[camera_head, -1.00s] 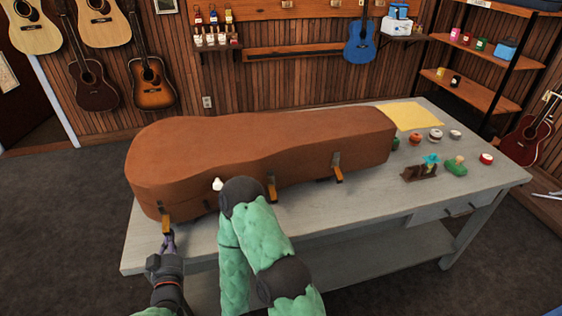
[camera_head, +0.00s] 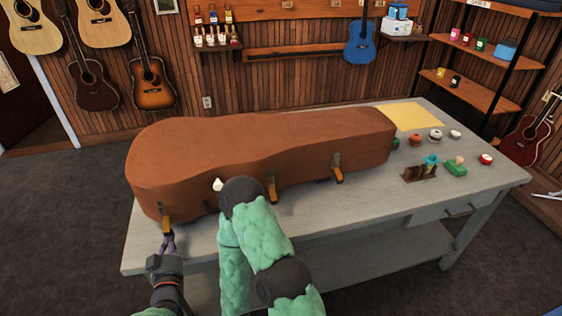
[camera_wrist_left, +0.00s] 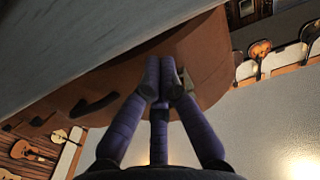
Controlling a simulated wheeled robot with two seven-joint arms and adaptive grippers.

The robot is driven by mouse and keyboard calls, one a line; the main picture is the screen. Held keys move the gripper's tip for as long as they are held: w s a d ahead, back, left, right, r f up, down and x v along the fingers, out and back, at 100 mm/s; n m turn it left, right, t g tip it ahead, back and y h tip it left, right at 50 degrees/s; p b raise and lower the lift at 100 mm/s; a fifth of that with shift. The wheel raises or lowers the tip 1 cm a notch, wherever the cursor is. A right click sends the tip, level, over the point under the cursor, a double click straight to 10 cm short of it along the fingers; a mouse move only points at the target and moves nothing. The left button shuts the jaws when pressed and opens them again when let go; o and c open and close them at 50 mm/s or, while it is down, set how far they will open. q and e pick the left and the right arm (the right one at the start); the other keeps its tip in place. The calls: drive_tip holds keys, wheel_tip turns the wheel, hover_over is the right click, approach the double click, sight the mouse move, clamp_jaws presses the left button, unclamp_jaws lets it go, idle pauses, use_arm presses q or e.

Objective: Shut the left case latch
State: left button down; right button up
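The brown guitar case (camera_head: 250,150) lies closed-lidded on the workbench. Its left latch (camera_head: 166,224) hangs at the case's left front, an orange-brown tab sticking out and down from the side. My left gripper (camera_head: 168,240) is just below and in front of this latch, with its fingertips close to it. I cannot tell whether they touch. In the left wrist view the gripper's purple fingertips (camera_wrist_left: 160,80) are together with nothing visible between them. A pale metal piece of a latch (camera_wrist_left: 186,80) shows just right of the tips, against the case (camera_wrist_left: 208,62). My right gripper does not show.
Two more latches, the middle (camera_head: 271,189) and the right (camera_head: 337,173), stick out from the case front. My green arm link (camera_head: 262,235) crosses in front of the case. Small items and a yellow cloth (camera_head: 409,116) lie on the workbench (camera_head: 375,222)'s right side. Its front right is clear.

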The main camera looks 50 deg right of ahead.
sight(166, 226)
use_arm(q)
drive_tip(key=shift+s+a+r+p, duration=0.2)
drive_tip(key=shift+r+p, duration=0.45)
drive_tip(key=shift+r, duration=0.4)
drive_tip(key=shift+s+a+r+p, duration=0.1)
drive_tip(key=shift+s+r+p, duration=0.1)
drive_tip(key=shift+r+p, duration=0.6)
drive_tip(key=shift+r, duration=0.25)
drive_tip(key=s+a+r+p, duration=0.2)
drive_tip(key=s+a, duration=0.3)
drive_tip(key=s, duration=0.3)
drive_tip(key=shift+s+a+r+p, duration=0.3)
drive_tip(key=shift+a+r+p, duration=0.1)
drive_tip(key=shift+p, duration=0.35)
idle(0.5)
idle(0.5)
